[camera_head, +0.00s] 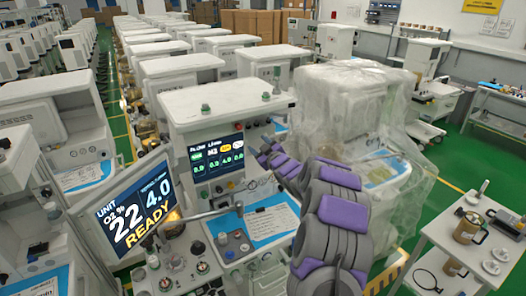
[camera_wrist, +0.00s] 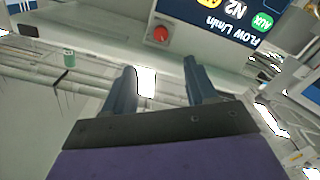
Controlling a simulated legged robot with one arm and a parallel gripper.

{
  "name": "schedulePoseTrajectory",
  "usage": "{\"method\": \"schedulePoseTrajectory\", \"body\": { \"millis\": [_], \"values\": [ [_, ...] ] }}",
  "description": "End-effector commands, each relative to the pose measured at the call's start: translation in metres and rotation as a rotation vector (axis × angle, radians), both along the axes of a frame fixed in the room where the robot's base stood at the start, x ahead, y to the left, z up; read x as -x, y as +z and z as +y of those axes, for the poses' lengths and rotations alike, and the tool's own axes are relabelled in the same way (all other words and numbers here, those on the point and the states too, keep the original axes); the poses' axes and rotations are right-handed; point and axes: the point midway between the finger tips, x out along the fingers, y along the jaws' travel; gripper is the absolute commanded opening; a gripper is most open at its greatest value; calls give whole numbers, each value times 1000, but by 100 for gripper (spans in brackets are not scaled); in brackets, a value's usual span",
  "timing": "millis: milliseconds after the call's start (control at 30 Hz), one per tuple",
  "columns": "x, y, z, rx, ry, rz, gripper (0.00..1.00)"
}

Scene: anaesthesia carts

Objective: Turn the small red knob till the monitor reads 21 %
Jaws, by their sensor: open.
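The monitor (camera_head: 132,212) at the lower left of the head view shows "O2 %" with 22, a second value of 4.0, and READY. The small red knob (camera_wrist: 161,34) shows at the top centre of the wrist view, on a pale panel beside the flow screen (camera_wrist: 235,18). My gripper (camera_wrist: 157,70) is open and empty; its two dark fingers are apart and point toward the knob, which lies beyond the tips with a visible gap. In the head view my gripper (camera_head: 268,152) is just right of the flow screen.
The cart's white top (camera_head: 225,103) stands behind the flow screen. A blue-edged sheet (camera_head: 270,222) lies on the worktop below. A plastic-wrapped machine (camera_head: 350,105) stands close on the right of my arm. A white trolley (camera_head: 455,235) is at the lower right.

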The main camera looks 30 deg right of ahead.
Motion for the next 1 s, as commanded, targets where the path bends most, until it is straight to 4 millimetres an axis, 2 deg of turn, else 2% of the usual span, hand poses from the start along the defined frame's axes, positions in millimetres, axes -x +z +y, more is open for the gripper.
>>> {"method": "schedulePoseTrajectory", "body": {
  "millis": [100, 300, 867, 1000],
  "values": [
    [14, -1, -2, -1, -2, 2, 57],
    [26, 0, -1, 0, 0, 1, 57],
    [28, 0, -1, 0, 0, 1, 57],
    [28, 0, 6, -8, -9, 27, 57]
  ]
}}
